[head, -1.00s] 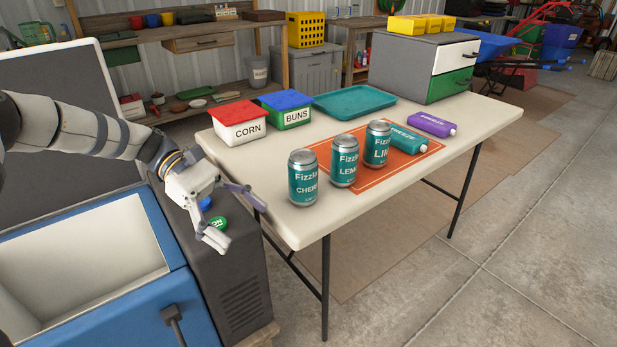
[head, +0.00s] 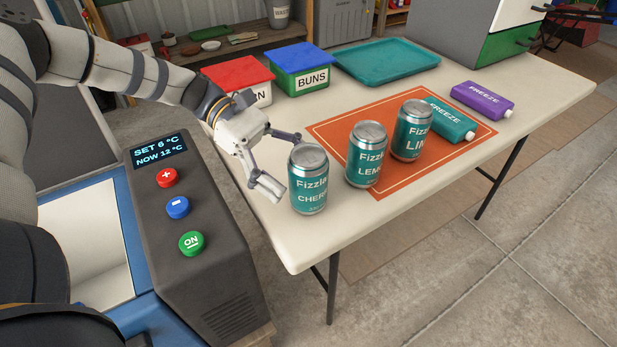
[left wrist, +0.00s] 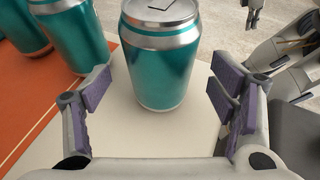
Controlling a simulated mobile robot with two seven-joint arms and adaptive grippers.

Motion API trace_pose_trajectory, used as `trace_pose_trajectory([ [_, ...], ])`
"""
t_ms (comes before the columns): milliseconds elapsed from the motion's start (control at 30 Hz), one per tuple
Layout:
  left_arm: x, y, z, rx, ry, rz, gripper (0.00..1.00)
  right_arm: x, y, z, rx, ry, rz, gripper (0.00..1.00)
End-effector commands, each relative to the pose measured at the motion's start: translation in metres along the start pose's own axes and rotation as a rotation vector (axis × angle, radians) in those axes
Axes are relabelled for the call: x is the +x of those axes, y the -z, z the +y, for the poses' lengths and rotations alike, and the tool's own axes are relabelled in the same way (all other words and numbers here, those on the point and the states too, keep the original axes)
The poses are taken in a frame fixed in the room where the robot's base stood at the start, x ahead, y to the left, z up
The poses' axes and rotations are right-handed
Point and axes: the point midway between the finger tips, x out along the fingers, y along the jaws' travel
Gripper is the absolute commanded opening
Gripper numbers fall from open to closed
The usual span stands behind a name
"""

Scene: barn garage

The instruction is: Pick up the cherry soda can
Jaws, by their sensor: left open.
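The cherry soda can (head: 308,182) is teal and silver and stands upright on the white table, at the left end of a row of three similar cans. My left gripper (head: 287,165) is open just to the left of it, fingers pointing at it. In the left wrist view the can (left wrist: 160,62) stands ahead, between and beyond the open fingers (left wrist: 160,105), with its label turned away. The lemon can (head: 366,155) and the lime can (head: 411,130) stand to its right. My right gripper cannot be made out in the head view.
A red-lidded box (head: 238,74), a blue-lidded box (head: 298,62) and a teal tray (head: 385,60) stand behind. A cooler control panel (head: 185,225) is at left.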

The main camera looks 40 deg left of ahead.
Motion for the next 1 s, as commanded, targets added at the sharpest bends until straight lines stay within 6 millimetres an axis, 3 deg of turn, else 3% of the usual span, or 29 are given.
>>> trace_pose_trajectory([
  [167,0.032,0.001,-0.002,-0.002,0.003,-0.001,0.78,0.004,-0.001,0.0,0.0,0.0,-0.009,0.0],
  [400,0.036,-0.001,-0.001,0.001,-0.001,0.001,0.78,0.004,-0.001,0.0,-0.001,0.0,-0.009,0.0],
  [467,0.036,-0.001,-0.001,0.001,-0.001,0.001,0.69,0.004,-0.001,0.0,-0.001,0.0,-0.008,0.0],
  [700,0.036,-0.001,-0.001,0.001,-0.001,0.001,0.14,0.004,-0.001,0.0,-0.001,0.0,-0.008,0.0],
  [1000,0.034,-0.005,-0.001,0.004,-0.001,0.0,0.14,0.002,0.0,0.0,-0.001,0.0,-0.003,0.0],
])
